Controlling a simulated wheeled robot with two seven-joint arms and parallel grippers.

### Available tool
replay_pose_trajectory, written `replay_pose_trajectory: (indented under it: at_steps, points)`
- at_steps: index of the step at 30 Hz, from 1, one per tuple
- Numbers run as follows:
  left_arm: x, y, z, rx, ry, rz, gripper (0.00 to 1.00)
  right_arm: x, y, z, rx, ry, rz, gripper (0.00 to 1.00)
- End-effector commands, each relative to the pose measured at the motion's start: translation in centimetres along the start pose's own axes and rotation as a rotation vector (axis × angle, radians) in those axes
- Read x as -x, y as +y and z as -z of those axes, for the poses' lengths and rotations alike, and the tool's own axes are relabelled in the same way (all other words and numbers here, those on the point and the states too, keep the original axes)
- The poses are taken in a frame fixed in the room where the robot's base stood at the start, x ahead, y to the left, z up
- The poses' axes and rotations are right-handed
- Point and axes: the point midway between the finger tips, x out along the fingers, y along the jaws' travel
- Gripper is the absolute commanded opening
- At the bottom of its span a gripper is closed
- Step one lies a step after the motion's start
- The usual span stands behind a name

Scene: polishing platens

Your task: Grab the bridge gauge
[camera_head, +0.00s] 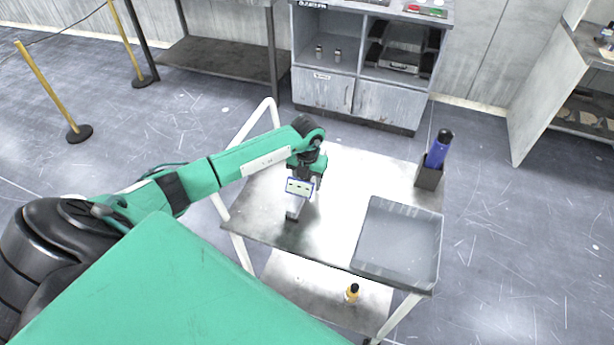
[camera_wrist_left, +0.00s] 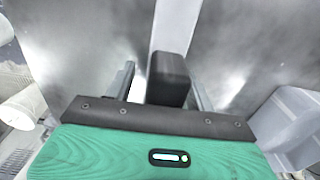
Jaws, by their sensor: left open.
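The bridge gauge shows in the left wrist view as a pale flat bar (camera_wrist_left: 176,25) with a dark upright block (camera_wrist_left: 169,79). In the head view, the pale end of the gauge (camera_head: 293,212) shows on the cart top below my left gripper (camera_head: 297,198), which hides the rest. My left gripper (camera_wrist_left: 163,88) is open above the gauge. The dark block stands between its two fingers, and a gap shows on the right side. Whether the left finger touches the block is hard to tell. My right gripper is not in view.
The gauge lies on a metal cart top (camera_head: 340,175). A grey open tray (camera_head: 398,245) sits at its right front, and a black holder (camera_head: 428,177) with a blue bottle (camera_head: 438,149) at its back right. A yellow bottle (camera_head: 352,293) stands on the lower shelf.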

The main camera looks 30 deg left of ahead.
Motion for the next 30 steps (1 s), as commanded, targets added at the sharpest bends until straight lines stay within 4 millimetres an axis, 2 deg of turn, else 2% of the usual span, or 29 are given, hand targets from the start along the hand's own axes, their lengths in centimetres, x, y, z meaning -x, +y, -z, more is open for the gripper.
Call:
replay_pose_trajectory:
  at_steps: [6,14,25,30]
  points:
    - [-0.1,0.0,0.0,0.000,-0.001,0.000,0.53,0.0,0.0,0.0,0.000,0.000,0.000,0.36]
    - [0.0,0.0,0.0,0.000,-0.001,0.000,0.02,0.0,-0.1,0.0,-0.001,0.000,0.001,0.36]
    - [0.3,0.0,-0.1,0.000,-0.004,0.001,0.00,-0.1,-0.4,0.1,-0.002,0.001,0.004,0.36]
    - [1.4,0.0,-0.2,-0.001,-0.006,0.001,0.00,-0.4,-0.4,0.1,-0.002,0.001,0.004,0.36]
